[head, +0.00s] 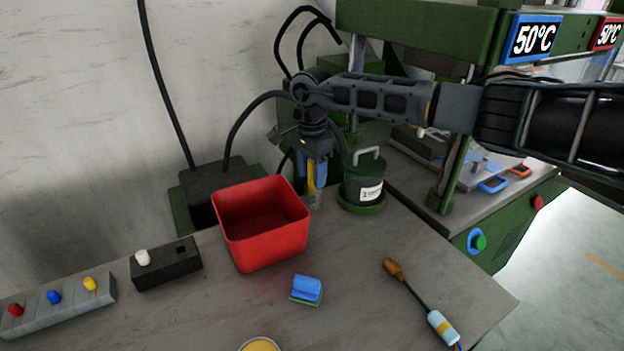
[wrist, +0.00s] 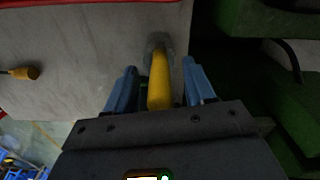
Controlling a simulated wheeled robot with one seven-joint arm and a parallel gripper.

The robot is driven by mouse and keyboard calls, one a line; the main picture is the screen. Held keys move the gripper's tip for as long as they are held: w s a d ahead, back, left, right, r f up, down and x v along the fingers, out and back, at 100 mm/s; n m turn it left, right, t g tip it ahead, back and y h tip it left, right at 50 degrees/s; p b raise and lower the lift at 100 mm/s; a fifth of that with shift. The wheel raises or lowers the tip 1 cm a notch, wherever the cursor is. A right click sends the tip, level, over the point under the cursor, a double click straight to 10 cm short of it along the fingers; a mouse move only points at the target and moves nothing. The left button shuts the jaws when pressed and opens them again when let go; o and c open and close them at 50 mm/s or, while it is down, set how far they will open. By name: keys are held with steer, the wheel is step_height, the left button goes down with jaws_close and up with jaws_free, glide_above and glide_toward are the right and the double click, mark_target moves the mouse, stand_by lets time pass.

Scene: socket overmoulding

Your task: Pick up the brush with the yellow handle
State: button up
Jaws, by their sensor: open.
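The brush's yellow handle (head: 310,178) stands roughly upright in a small clear holder (head: 316,200), between the red bin and the green canister. In the wrist view the yellow handle (wrist: 160,82) lies between the two blue fingers, with grey gaps visible on both sides. My gripper (head: 314,181) points down over it with its fingers open around the handle; it also shows in the wrist view (wrist: 159,68). The brush's lower end is hard to make out in the holder.
A red bin (head: 262,247) stands close on the left and a green canister (head: 362,184) close on the right. A green press (head: 420,30) stands behind.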

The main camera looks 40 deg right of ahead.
steer(key=shift+f, duration=0.35)
steer(key=shift+c, duration=0.2)
jaws_close()
